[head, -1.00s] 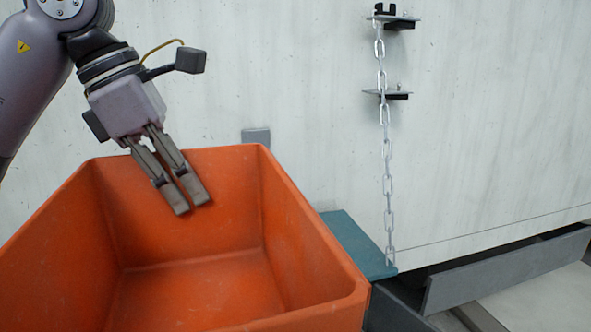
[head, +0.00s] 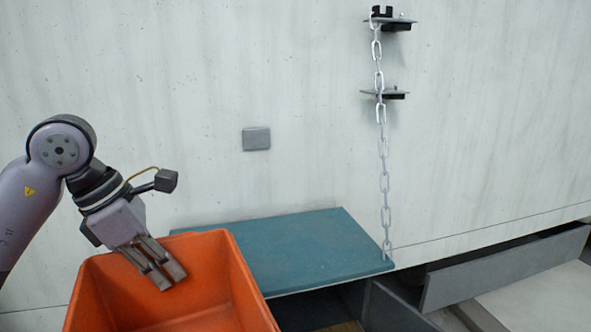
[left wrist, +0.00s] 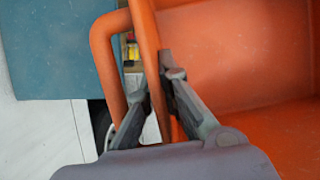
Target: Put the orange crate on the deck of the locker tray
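The orange crate (head: 226,262) is at the lower left of the head view, its near part cut off by the frame. My left gripper (head: 165,275) is at its far wall, fingers reaching down over the rim. In the left wrist view the gripper (left wrist: 160,105) has a finger on each side of the crate's orange rim (left wrist: 148,50), and the crate moves with it. The teal deck of the locker tray (head: 305,245) is bare, behind and right of the crate; it also shows in the left wrist view (left wrist: 60,50). My right gripper is out of view.
A chain (head: 384,150) hangs from brackets on the pale wall (head: 300,80) to the deck's right corner. A grey plate (head: 256,139) is on the wall. A dark compartment lies under the deck. A grey panel (head: 505,268) sticks out at right.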

